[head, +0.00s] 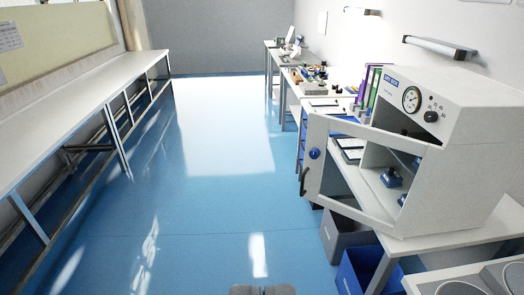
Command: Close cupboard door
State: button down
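The white cupboard (470,165) stands on a bench at the right, with a round gauge and a black knob on its upper front. Its white-framed door (318,165) is open and swung out to the left, over the aisle side of the bench. The door carries a blue round knob and a dark handle (303,181) near its free edge. Blue objects (391,178) sit inside on the cupboard floor. My gripper (263,291) shows only as grey tips at the bottom edge, far from the door and apart from it. The tips appear close together, with their opening unclear.
Blue floor (200,195) lies clear along the aisle. A long white bench (70,88) runs along the left. A grey bin (340,232) and a blue bin (360,272) stand below the cupboard. Benches with tools (310,85) continue behind it.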

aim_at(319, 126)
jog(key=u, duration=0.3)
jog(key=i, duration=1.15)
jog(key=u, duration=0.3)
